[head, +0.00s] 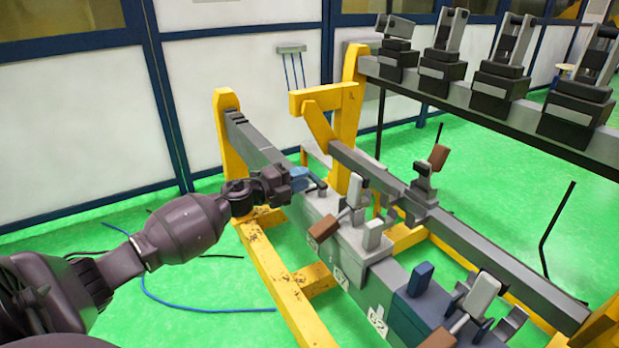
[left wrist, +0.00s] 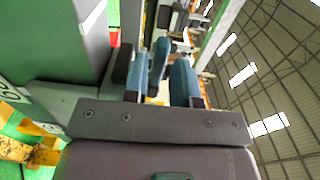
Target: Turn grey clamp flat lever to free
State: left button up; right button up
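My left gripper (head: 303,178) is at the far end of the row of clamp blocks, beside a dark flat lever (head: 317,186) on top of the grey block (head: 318,206). In the left wrist view its two blue fingers (left wrist: 164,82) stand apart. A dark and blue piece (left wrist: 160,58) shows between or just beyond them; I cannot tell whether they touch it. My right gripper is not in view.
A blue block (head: 420,278) and another light-grey lever (head: 483,293) stand on the near end of the row. A grey rail (head: 440,225) on the yellow frame (head: 283,290) runs along the right. Several dark clamps stand on a rear shelf (head: 460,98).

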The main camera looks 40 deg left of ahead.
pick_arm(q)
jog(key=shift+x, duration=1.25)
grip_shut()
